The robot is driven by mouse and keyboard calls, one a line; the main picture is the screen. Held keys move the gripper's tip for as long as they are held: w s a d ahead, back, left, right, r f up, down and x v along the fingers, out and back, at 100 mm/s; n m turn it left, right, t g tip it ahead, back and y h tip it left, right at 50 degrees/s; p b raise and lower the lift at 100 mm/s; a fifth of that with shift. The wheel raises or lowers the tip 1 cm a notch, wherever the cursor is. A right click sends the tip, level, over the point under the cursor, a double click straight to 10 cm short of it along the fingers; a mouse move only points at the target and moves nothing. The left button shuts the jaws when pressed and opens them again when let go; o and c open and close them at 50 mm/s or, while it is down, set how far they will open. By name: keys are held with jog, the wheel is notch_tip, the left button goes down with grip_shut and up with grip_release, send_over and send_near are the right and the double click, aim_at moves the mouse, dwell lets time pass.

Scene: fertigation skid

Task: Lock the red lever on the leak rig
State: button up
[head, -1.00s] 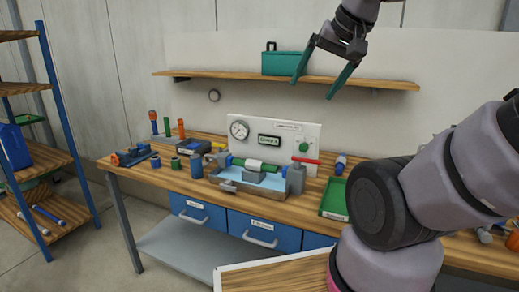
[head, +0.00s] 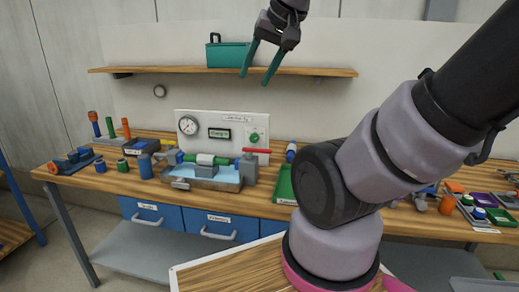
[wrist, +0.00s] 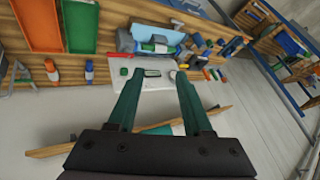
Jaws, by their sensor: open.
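The leak rig stands on the wooden bench, with a white back panel (head: 221,130) that carries a round gauge (head: 188,125), a small display and a green knob. In front are a blue tray (head: 216,180) and a green cylinder clamped over it. My gripper (head: 256,80) is open and empty, high above the rig in front of the shelf.
A wall shelf (head: 310,71) with a teal box (head: 228,54) is behind my gripper. A green tray (head: 285,185) is right of the rig. Blue drawers (head: 208,222) are under the bench. Several small parts lie at both ends of the bench.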

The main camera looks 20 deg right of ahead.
jog(key=shift+w+d+f+g, duration=0.15)
jog(key=shift+w+d, duration=0.15)
jog(key=shift+w, duration=0.35)
jog(key=shift+w+d+f+g, duration=0.15)
jog(key=shift+w+d, duration=0.1)
jog(key=shift+w, duration=0.35)
grip_shut()
jog(key=w+d+f+m+g+h, duration=0.1)
jog(key=w+d+f+h, duration=0.1)
jog(key=w+d+f, duration=0.5)
jog(key=w+d+f+m+g+h, duration=0.2)
jog(key=w+d+f, duration=0.5)
jog(key=w+f, duration=0.6)
jog(key=shift+w+f+g, duration=0.3)
jog(key=shift+w+f, duration=0.05)
jog(key=shift+w, duration=2.3)
